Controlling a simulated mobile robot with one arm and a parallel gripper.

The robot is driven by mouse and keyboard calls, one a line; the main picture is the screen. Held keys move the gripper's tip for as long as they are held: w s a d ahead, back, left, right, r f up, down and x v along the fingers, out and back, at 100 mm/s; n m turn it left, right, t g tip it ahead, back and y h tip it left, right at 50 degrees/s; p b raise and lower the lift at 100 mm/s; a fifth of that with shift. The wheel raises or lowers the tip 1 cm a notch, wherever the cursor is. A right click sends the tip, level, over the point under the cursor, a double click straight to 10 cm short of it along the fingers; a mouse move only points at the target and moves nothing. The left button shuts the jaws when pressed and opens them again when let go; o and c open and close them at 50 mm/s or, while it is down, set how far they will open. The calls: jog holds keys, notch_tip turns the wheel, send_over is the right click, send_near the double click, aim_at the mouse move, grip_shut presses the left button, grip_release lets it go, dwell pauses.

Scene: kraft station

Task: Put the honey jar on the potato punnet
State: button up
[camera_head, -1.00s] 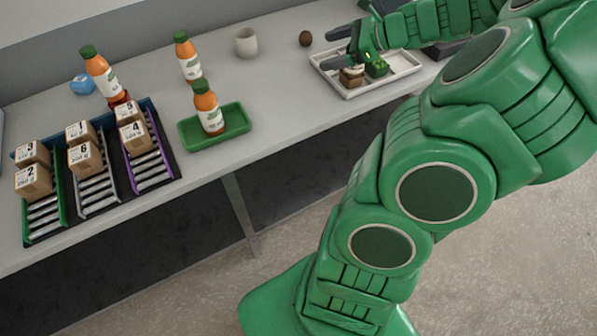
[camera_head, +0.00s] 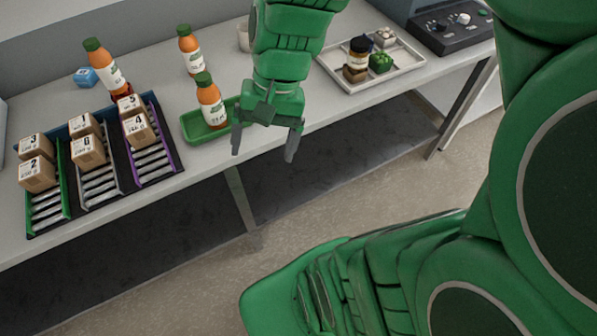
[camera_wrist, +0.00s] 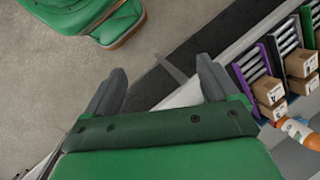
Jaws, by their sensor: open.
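The honey jar (camera_head: 359,50), with a black lid and pale label, stands upright at the left of the white tray (camera_head: 408,68) in the head view. It appears to rest on top of the small brown potato punnet (camera_head: 355,74), whose contents I cannot make out. My gripper (camera_head: 265,146) is open and empty, pointing down near the table's front edge, well left of the tray and apart from the jar. In the wrist view my gripper (camera_wrist: 160,72) has nothing between its spread fingers.
A green punnet (camera_head: 380,62) and a pale one (camera_head: 384,37) sit beside the jar. A green tray (camera_head: 193,128) with an orange bottle (camera_head: 210,100) is close left of my gripper. Numbered boxes on racks are farther left. A control panel (camera_head: 452,30) stands right.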

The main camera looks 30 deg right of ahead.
jog(key=s+d+n+h, duration=0.2)
jog(key=s+n, duration=0.3)
jog(key=s, duration=0.3)
jog(key=shift+s+h, duration=0.4)
jog(key=shift+h, duration=0.5)
